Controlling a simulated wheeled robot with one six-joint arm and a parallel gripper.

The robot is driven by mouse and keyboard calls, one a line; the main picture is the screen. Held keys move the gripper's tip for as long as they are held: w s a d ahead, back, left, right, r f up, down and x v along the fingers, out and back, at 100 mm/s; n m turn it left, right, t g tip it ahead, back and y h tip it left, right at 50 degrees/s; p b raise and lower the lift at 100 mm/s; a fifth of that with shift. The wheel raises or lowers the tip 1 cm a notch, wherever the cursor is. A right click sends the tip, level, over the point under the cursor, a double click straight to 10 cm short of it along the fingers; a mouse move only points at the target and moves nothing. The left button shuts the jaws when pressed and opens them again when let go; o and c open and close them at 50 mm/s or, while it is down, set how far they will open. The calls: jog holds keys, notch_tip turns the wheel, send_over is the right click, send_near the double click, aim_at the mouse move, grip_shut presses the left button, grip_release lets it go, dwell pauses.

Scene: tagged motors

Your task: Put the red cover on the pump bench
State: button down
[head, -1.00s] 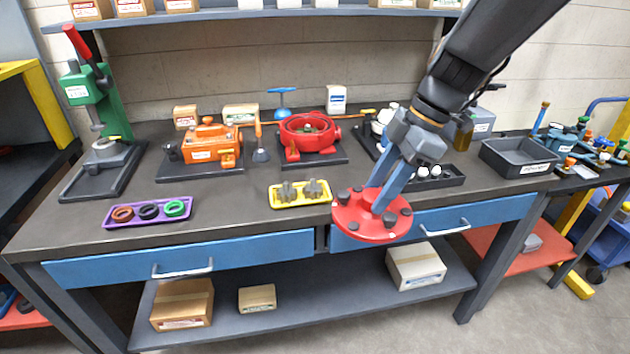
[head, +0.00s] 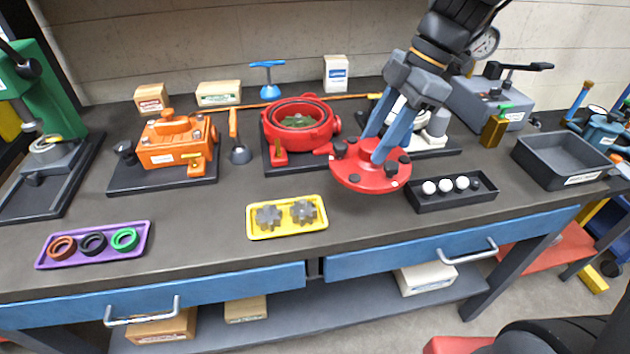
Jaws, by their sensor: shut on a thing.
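My gripper (head: 383,148) is shut on the red cover (head: 362,180), a round red disc with several dark knobs around its rim. It holds the cover above the bench top, near the front edge and slightly tilted. The red pump body (head: 334,127) sits on a dark base plate behind and to the left of the cover. Its round top is open, and something greenish-grey shows inside. The bench (head: 200,232) is dark-topped with blue drawers. The cover hides part of the bench between the pump and the black tray.
A yellow tray (head: 252,232) with two grey gears lies left of the cover. A black tray (head: 425,205) with white balls lies right of it. An orange pump (head: 160,155), a purple ring tray (head: 45,262) and a grey bin (head: 548,178) stand farther out.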

aim_at(397, 156)
jog(key=shift+w+f+p, duration=0.1)
jog(key=shift+f+p, duration=0.95)
jog(key=shift+f, duration=3.85)
jog(key=shift+f, duration=0.1)
jog(key=c, duration=1.1)
grip_release()
jog(key=b+v, duration=0.3)
jog(key=v, duration=0.9)
jog(key=s+d+f+m+h, duration=0.1)
jog(key=s+d+f+m, duration=0.1)
jog(key=m, duration=0.4)
jog(key=s+d+f+m+t+h, duration=0.1)
jog(key=s+d+f+m, duration=0.1)
jog(key=f+m, duration=0.3)
jog(key=s+d+f+m+h, duration=0.1)
jog(key=s+d+f+m, duration=0.2)
jog(key=m, duration=0.4)
jog(key=shift+s+f+t+h, duration=0.3)
jog(key=shift+s+h, duration=0.1)
jog(key=m, duration=0.1)
jog(key=s+f+m, duration=0.1)
jog(key=m, duration=0.1)
jog(key=shift+s+d+f+t, duration=0.1)
jog(key=shift+d+t, duration=0.2)
jog(key=shift+d, duration=0.05)
